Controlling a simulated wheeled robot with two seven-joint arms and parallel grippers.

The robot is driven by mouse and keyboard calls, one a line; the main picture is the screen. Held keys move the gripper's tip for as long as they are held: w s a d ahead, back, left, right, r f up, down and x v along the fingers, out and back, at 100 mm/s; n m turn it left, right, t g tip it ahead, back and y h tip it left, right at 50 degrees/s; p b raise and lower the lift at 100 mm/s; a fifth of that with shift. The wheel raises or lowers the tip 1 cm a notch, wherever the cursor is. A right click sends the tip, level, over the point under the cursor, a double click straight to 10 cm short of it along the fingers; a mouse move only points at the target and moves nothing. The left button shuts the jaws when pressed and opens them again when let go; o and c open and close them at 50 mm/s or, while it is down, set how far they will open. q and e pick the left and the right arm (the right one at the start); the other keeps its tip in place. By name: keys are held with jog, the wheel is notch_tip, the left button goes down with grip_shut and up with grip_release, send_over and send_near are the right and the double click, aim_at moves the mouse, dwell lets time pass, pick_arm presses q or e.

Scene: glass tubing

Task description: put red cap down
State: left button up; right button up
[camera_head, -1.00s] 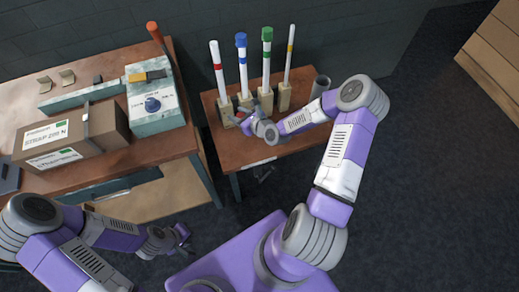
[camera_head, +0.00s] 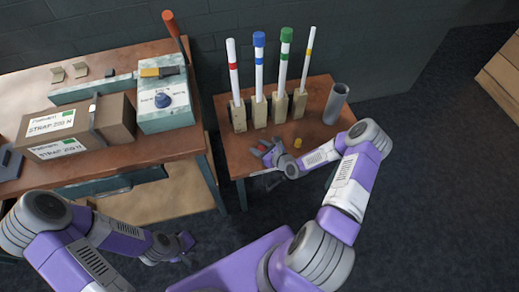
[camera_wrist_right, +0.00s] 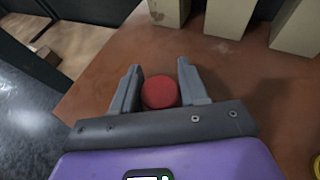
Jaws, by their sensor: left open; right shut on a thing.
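The red cap (camera_wrist_right: 160,92) sits between the fingers of my right gripper (camera_wrist_right: 160,88) in the right wrist view, and the fingers are shut on it. In the head view my right gripper (camera_head: 262,150) is low over the front of the small table, in front of the wooden blocks. The cap is small there, and I cannot tell whether it touches the table top. The red-banded tube (camera_head: 233,68) stands upright in the leftmost block, with a bare white top. My left gripper (camera_head: 188,246) is open and empty, low over the floor, away from the table.
Blue-capped (camera_head: 259,65), green-capped (camera_head: 284,62) and uncapped yellow-banded (camera_head: 306,62) tubes stand in blocks. A yellow cap (camera_head: 297,143) lies right of my right gripper. A grey cylinder (camera_head: 336,104) stands at right.

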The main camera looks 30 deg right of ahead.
jog(key=shift+f, duration=0.3)
jog(key=o, duration=0.6)
jog(key=shift+f, duration=0.1)
jog(key=shift+c, duration=0.2)
jog(key=o, duration=0.5)
jog(key=shift+c, duration=0.2)
